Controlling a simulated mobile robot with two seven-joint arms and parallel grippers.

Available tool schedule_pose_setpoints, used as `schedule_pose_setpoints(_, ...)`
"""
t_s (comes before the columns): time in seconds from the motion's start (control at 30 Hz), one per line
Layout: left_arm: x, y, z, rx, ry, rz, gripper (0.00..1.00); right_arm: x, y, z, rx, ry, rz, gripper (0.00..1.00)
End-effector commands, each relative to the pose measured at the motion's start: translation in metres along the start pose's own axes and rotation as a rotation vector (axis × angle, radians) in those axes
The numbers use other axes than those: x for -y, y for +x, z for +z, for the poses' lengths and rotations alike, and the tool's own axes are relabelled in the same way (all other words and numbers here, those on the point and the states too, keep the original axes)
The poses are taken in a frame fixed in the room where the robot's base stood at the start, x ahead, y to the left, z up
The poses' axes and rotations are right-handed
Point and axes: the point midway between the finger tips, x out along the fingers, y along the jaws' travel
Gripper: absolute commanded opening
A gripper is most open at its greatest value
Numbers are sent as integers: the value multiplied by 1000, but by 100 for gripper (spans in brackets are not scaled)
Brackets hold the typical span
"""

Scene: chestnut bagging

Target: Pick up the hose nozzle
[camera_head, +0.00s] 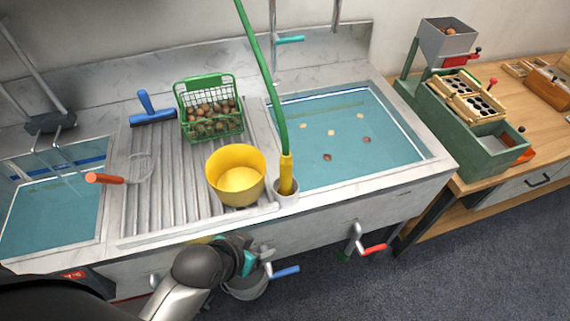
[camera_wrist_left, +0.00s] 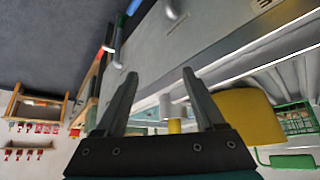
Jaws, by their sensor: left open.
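The hose nozzle (camera_head: 286,175) is yellow and hangs on the end of a green hose (camera_head: 266,75). My left gripper (camera_head: 252,262) is in front of the sink, below and a little left of the cup, apart from the nozzle. In the left wrist view my left gripper (camera_wrist_left: 158,76) is open and empty. The nozzle (camera_wrist_left: 174,126) and the cup (camera_wrist_left: 172,107) show beyond and between its fingers. My right gripper is not in view.
A yellow pot (camera_head: 236,176) stands close left of the nozzle, with a green basket (camera_head: 211,107) of chestnuts behind it. A water basin (camera_head: 345,140) with a few floating chestnuts lies to the right. Red (camera_head: 373,249) and blue (camera_head: 285,271) valve handles stick out below the sink.

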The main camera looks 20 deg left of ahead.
Motion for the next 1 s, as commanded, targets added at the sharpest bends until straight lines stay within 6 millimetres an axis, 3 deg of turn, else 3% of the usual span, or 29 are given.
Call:
schedule_pose_setpoints(0.03, -2, -29, -28, -77, 5, 10, 71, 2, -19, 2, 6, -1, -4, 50)
schedule_pose_setpoints(0.07, -3, -39, -41, -133, 6, 16, 71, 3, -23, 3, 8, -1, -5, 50)
schedule_pose_setpoints(0.2, 1, -56, -75, -329, 6, 14, 71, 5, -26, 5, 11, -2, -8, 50)
schedule_pose_setpoints(0.5, 15, -80, -109, -567, -10, -26, 71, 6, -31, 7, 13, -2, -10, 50)
schedule_pose_setpoints(0.67, 17, -74, -118, -589, -13, -32, 71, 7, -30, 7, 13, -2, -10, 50)
schedule_pose_setpoints(1.0, 18, -31, -146, -589, -14, -30, 71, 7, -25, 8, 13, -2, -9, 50)
